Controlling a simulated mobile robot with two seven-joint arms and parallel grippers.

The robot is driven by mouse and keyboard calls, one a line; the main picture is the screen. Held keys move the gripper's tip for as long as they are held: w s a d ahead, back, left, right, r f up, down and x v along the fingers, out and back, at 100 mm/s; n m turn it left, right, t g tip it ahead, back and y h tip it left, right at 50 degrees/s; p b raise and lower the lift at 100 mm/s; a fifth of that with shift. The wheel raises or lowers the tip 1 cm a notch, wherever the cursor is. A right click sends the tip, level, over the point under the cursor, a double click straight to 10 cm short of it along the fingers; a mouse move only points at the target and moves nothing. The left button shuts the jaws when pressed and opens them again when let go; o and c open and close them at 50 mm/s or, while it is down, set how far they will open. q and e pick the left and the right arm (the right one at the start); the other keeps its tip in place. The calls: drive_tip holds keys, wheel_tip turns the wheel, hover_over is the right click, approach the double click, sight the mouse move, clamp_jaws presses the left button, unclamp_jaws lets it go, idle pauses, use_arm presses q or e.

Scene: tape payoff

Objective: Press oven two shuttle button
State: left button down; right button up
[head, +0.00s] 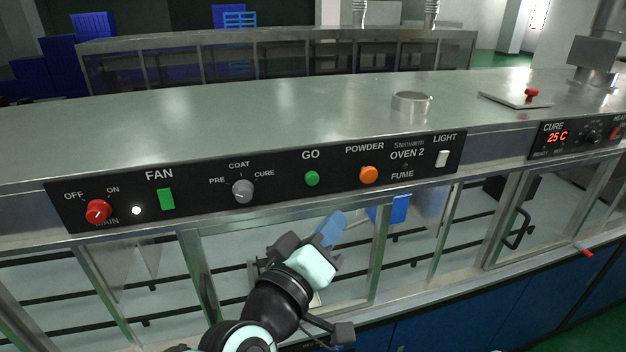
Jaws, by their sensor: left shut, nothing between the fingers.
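The black control panel (270,193) of oven 2 runs along the front of the steel hood. It carries a green GO button (312,178), an orange POWDER button (368,175) and a grey PRE/COAT/CURE knob (243,191). I see no label reading "shuttle". My left gripper (333,226) is shut and empty, its blue fingertips just below the panel. In the picture the tips are below and slightly right of the GO button and apart from it. My right gripper is not in view.
A red main switch (98,211), a green FAN switch (166,199) and a white LIGHT switch (442,158) share the panel. Metal-framed glass doors stand below, with a dark handle (518,229) at right. The hood top (250,125) is mostly clear.

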sight(312, 179)
use_arm(q)
drive_tip(key=shift+w+a+b, duration=0.45)
drive_tip(key=shift+w, duration=0.95)
drive_tip(key=shift+w+a+b, duration=0.45)
drive_tip(key=shift+w, duration=0.9)
drive_tip(key=shift+w+a+b, duration=0.45)
drive_tip(key=shift+w, duration=0.95)
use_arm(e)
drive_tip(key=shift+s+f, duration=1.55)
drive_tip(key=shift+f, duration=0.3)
use_arm(q)
drive_tip(key=shift+w, duration=0.1)
drive_tip(key=shift+w+a, duration=0.15)
drive_tip(key=shift+w, duration=0.1)
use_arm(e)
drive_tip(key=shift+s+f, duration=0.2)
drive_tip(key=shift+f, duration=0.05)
